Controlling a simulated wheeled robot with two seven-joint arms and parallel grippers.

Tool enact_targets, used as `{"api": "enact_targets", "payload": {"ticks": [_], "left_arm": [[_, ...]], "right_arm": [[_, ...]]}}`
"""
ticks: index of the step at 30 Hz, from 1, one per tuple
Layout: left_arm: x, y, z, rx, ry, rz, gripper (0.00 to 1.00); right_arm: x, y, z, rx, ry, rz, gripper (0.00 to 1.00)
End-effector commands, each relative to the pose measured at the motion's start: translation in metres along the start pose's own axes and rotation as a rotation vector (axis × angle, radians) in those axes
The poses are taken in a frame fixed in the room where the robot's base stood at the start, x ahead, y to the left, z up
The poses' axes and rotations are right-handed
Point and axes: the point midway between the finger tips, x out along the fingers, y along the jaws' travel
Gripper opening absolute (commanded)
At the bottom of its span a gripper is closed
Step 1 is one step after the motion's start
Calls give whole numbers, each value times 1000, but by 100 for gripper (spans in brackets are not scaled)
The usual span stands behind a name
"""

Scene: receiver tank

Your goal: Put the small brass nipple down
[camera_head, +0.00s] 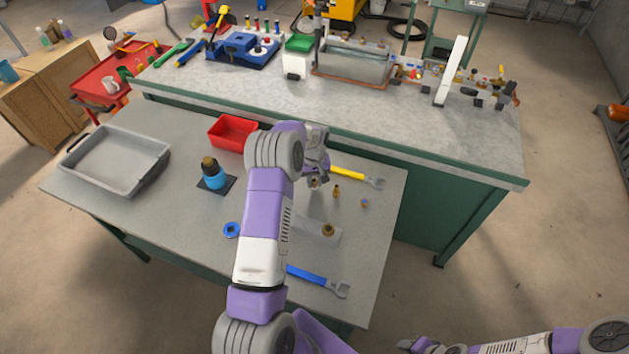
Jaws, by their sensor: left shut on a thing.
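My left gripper (315,181) is over the grey front table (180,240), near its far edge. It is shut on a small brass nipple (315,184), which shows only as a small brass tip below the fingers. Whether the nipple touches the table I cannot tell. Just right of it stands another small brass fitting (336,190), with a smaller bluish and brass piece (364,203) further right. A brass fitting (328,230) sits on a pale block nearer me. My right gripper (412,345) is low at the bottom edge, dark and partly cut off; its jaws are unclear.
A yellow wrench (352,175) lies close behind the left gripper, and a blue wrench (315,280) lies nearer me. The higher green workbench (420,135) rises behind.

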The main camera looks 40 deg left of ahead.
Motion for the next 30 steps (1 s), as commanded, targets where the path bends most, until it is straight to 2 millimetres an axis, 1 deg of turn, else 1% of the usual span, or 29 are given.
{"api": "enact_targets", "payload": {"ticks": [1,7,12,13,17,26,29,30], "left_arm": [[3,0,0,0,1,1,0],[3,0,0,0,2,1,0],[8,0,0,0,2,1,0],[7,0,0,0,2,1,29],[6,0,0,0,1,1,49],[5,0,0,0,1,1,50],[0,0,0,0,2,1,50],[-6,1,-1,0,4,2,50]], "right_arm": [[0,0,0,0,0,0,43],[0,0,0,0,0,0,43],[5,2,0,0,0,0,43],[4,1,0,0,0,0,43],[3,1,0,0,0,0,43],[2,1,0,0,0,0,43],[-2,-1,0,0,0,0,43],[-1,0,0,0,0,0,43]]}}
